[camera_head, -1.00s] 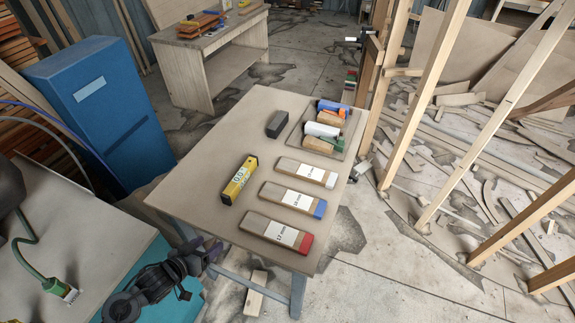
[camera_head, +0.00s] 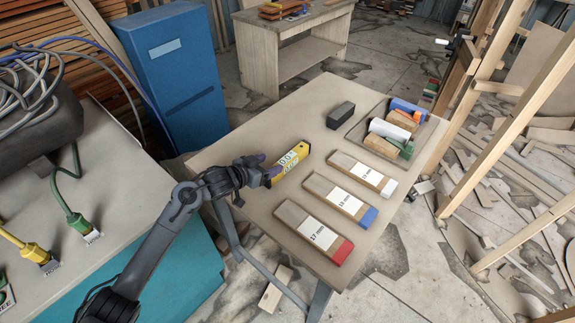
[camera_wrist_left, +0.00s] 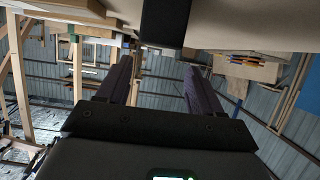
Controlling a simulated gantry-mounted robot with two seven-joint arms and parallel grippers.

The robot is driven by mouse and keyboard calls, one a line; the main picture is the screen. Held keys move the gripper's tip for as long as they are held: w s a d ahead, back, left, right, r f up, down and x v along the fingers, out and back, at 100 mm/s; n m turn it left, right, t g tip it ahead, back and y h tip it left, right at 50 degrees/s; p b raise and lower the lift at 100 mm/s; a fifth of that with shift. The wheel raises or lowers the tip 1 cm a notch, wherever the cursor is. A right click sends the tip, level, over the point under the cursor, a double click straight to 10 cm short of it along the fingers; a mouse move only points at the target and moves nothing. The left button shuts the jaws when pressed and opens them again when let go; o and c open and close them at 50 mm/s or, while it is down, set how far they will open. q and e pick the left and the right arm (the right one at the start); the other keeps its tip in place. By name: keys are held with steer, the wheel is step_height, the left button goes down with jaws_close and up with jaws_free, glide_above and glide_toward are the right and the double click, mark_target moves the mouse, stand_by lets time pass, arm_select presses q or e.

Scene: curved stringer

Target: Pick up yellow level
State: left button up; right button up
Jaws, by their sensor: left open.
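The yellow level (camera_head: 291,160) lies on the brown table, its near end beside my left gripper. My left gripper (camera_head: 262,168) is over the table's left part, open, with its fingertips at the near end of the level. Whether they touch it cannot be told. In the left wrist view the two fingers of the gripper (camera_wrist_left: 160,72) stand apart with nothing clearly held between them. A dark block-like shape (camera_wrist_left: 165,22) shows ahead of them at the top; I cannot tell what it is. My right gripper is not in view.
Three labelled blocks, red-ended (camera_head: 313,233), blue-ended (camera_head: 340,199) and white-ended (camera_head: 361,173), lie right of the level. A black block (camera_head: 340,116) and a tray (camera_head: 357,132) of mixed items are farther back. A blue cabinet (camera_head: 175,80) stands left.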

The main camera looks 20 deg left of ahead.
mark_target(284, 161)
arm_select(q)
steer(key=x, duration=0.1)
steer(key=b+x, duration=0.1)
steer(key=x, duration=0.3)
steer(key=shift+s+d+f, duration=0.25)
steer(key=shift+s+f, duration=0.1)
steer(key=shift+w+d+f, duration=0.1)
steer(key=shift+w+d, duration=0.05)
steer(key=shift+w, duration=0.25)
steer(key=shift+c, duration=0.2)
steer(key=c, duration=1)
steer(key=shift+c, duration=0.8)
